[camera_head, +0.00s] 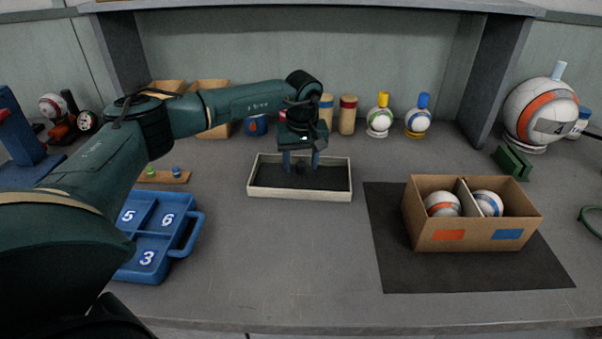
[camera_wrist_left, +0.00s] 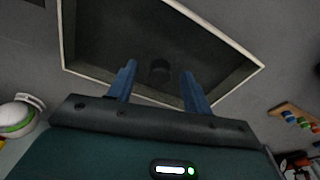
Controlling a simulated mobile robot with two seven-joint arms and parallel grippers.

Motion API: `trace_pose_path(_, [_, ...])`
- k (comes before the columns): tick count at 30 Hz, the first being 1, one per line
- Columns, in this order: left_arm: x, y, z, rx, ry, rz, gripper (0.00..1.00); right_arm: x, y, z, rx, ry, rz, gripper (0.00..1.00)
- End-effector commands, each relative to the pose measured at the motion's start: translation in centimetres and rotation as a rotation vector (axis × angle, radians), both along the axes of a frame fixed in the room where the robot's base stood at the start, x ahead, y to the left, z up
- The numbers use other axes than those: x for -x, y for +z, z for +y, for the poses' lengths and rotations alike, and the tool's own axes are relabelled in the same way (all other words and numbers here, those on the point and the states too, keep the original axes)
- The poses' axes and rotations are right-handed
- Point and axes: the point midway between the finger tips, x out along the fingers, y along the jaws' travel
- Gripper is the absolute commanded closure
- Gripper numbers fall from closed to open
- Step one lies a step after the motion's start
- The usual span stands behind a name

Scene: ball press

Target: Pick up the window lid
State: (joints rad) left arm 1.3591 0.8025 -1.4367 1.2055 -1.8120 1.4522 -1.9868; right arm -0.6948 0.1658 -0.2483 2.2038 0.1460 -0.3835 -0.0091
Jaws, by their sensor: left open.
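A shallow rectangular piece with a pale frame and a dark panel (camera_head: 325,180) lies on the table at the middle back. It appears to be the window lid, and its pale rim also shows in the left wrist view (camera_wrist_left: 215,30). My right gripper is out of view.
A blue tray (camera_head: 185,254) with numbered compartments sits at left. A cardboard box (camera_head: 466,239) holding two balls stands on a dark mat (camera_head: 400,275) at right. Pegs and small balls line the back. The table's front middle is clear.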

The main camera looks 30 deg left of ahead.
Motion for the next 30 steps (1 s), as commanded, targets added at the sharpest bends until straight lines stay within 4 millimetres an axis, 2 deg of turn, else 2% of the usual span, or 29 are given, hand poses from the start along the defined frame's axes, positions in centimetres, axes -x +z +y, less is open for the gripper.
trace_pose_path(7, [-0.03,-0.16,0.01,0.001,0.0,-0.001,0.51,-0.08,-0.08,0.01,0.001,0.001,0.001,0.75])
trace_pose_path(24, [-0.03,-0.12,0.0,0.001,0.0,-0.001,0.97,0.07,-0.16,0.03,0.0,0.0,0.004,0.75])
trace_pose_path(30, [-0.04,-0.09,0.01,0.001,0.0,-0.001,0.99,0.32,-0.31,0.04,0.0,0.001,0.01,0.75])
